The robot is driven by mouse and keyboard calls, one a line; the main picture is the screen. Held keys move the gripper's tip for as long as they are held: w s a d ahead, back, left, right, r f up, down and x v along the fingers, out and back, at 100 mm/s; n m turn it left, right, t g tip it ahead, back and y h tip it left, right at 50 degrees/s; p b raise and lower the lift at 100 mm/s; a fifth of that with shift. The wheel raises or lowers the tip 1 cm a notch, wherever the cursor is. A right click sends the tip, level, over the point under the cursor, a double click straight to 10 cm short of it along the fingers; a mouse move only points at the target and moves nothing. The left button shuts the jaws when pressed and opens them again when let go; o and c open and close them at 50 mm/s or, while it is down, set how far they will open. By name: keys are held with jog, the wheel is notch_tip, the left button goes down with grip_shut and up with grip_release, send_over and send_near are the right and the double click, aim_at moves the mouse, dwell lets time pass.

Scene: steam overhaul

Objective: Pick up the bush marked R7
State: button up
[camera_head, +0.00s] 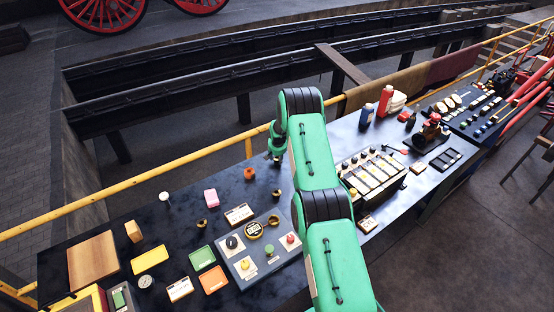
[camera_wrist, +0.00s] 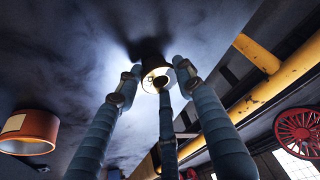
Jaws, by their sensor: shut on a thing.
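In the wrist view, the three blue-grey fingers of my gripper (camera_wrist: 160,82) are closed around a small dark-brown bush (camera_wrist: 152,66) with a bright ring-shaped end. No marking on it is readable, so I cannot tell whether it is R7. The gripper also shows in the head view (camera_head: 275,152), low over the far edge of the bench; the held bush cannot be made out there. An orange-brown bush (camera_wrist: 28,132) with a pale label stands apart at the left of the wrist view. In the head view, an orange bush (camera_head: 249,173) and a brass bush (camera_head: 202,222) stand on the bench.
The dark bench (camera_head: 150,220) holds a control panel (camera_head: 262,252), coloured trays, a wooden block (camera_head: 93,262) and a row of labelled boxes (camera_head: 372,172). Red and blue bottles (camera_head: 385,100) stand to the right. A yellow rail (camera_head: 150,172) runs behind the bench.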

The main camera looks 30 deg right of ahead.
jog(key=shift+r+b, duration=0.4)
jog(key=shift+r, duration=1)
jog(key=s+a+b, duration=0.1)
jog(key=s+a, duration=0.1)
jog(key=s, duration=0.2)
jog(key=s+a+r+b, duration=0.1)
jog(key=s+a, duration=0.1)
jog(key=s, duration=0.3)
jog(key=s+a+r+b, duration=0.1)
jog(key=s+a, duration=0.1)
jog(key=s, duration=0.3)
jog(key=shift+s+a, duration=0.2)
jog(key=shift+a, duration=0.2)
